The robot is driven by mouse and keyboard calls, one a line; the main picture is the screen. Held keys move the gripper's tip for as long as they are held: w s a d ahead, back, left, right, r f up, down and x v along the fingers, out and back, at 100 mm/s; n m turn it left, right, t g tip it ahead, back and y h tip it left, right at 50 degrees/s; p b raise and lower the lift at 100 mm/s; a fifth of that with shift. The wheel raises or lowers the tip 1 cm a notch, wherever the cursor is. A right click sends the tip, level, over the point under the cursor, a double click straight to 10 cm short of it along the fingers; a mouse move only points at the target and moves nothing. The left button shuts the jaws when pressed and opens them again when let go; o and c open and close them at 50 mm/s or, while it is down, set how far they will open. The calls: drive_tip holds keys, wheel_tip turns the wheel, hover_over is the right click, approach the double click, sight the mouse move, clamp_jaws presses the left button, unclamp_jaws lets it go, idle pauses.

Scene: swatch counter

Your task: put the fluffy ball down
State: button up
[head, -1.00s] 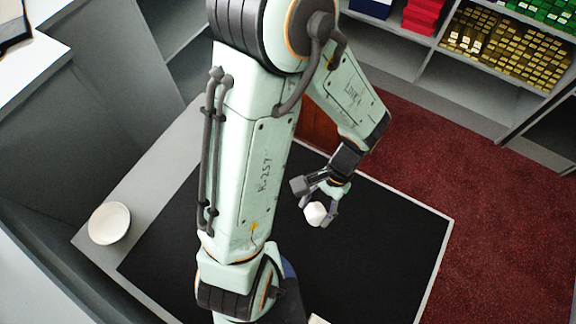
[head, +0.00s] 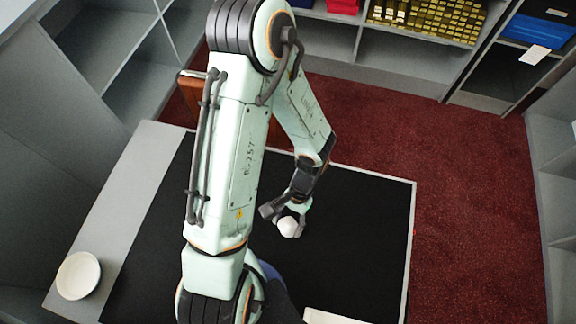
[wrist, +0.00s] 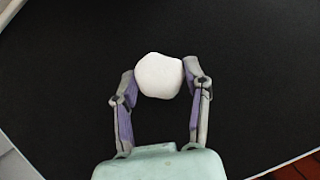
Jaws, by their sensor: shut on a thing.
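The fluffy ball (wrist: 159,76) is white and roundish, and sits between the two fingertips in the wrist view. My gripper (wrist: 160,84) is shut on it, one finger touching each side. In the head view the ball (head: 288,227) shows at the end of my gripper (head: 287,218), over the black mat (head: 350,240) on the counter. How high the ball is above the mat, or whether it touches it, I cannot tell. My arm hides part of the mat.
A white bowl (head: 78,275) stands on the grey counter margin (head: 128,200) at the left. A pale flat object (head: 335,317) shows at the front edge of the picture. The mat to the right of my gripper is clear. Shelves with coloured stacks (head: 430,18) stand beyond the red carpet.

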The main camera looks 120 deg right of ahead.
drive_tip(key=o, duration=0.8)
drive_tip(key=shift+f, duration=0.1)
drive_tip(key=v, duration=1.1)
drive_tip(key=shift+o, duration=0.5)
drive_tip(key=shift+s+r, duration=0.2)
drive_tip(key=shift+r, duration=0.45)
